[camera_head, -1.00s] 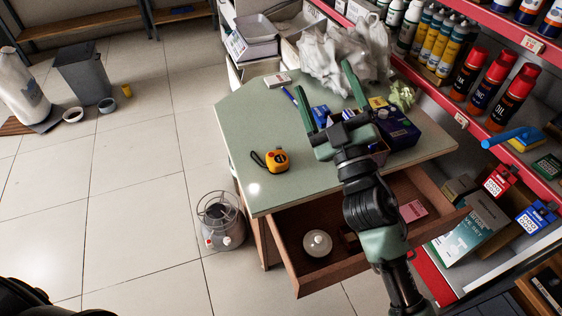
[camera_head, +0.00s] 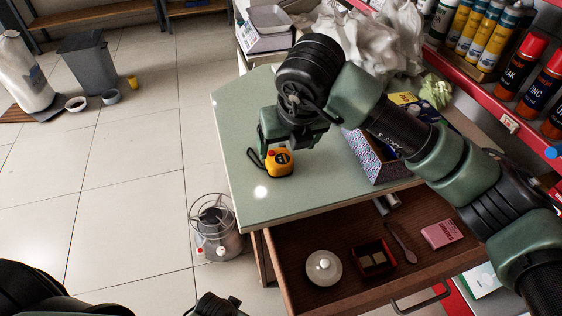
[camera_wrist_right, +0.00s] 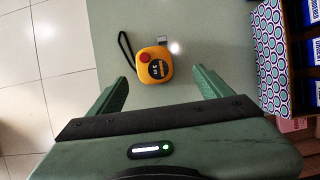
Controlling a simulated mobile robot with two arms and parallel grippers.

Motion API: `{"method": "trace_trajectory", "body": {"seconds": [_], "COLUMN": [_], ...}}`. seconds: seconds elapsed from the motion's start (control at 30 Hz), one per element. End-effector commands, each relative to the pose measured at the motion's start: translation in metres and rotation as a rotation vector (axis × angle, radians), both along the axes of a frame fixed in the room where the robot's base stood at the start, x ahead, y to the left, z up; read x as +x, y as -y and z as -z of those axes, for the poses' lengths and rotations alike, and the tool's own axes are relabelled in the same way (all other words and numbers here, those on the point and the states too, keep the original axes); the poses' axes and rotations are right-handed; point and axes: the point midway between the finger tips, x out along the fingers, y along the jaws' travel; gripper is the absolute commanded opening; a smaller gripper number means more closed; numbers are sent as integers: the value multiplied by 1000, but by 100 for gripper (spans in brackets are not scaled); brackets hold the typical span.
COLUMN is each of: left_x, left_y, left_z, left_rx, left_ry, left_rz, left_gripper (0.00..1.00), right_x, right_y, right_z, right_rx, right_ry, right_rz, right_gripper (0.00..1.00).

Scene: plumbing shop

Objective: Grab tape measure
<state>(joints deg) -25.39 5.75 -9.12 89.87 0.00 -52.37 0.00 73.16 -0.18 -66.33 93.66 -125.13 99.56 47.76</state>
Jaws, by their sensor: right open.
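The yellow-orange tape measure (camera_head: 279,162) with a black strap lies on the green tabletop (camera_head: 239,185), near its left edge. My right gripper (camera_head: 284,142) is just behind and above it in the head view, pointing down; its fingers are partly hidden by the wrist. In the right wrist view the gripper (camera_wrist_right: 161,80) is open and empty. The tape measure (camera_wrist_right: 154,65) shows ahead of the gap between its fingers, with its red button and strap visible. My left gripper is not in view.
A patterned box (camera_head: 372,160) stands on the table right of the gripper. White plastic bags (camera_head: 375,40) lie at the back. A red shelf with spray cans stands right.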

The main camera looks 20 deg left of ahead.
Motion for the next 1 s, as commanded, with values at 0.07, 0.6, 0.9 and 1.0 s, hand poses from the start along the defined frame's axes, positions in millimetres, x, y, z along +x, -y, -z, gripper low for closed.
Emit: {"method": "trace_trajectory", "body": {"seconds": [0.07, 0.6, 0.9, 1.0], "left_x": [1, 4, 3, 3], "left_y": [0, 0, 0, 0], "left_z": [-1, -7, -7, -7], "left_rx": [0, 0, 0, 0], "left_ry": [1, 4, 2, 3], "left_rz": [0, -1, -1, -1], "left_gripper": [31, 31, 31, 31], "right_x": [2, 18, 18, 18], "right_y": [-3, -22, -22, -22], "right_z": [9, 66, 66, 66], "right_rx": [1, 5, 5, 5], "right_ry": [-3, -4, -3, -3], "right_rz": [0, -4, -5, -5], "right_gripper": [80, 80, 55, 27]}}
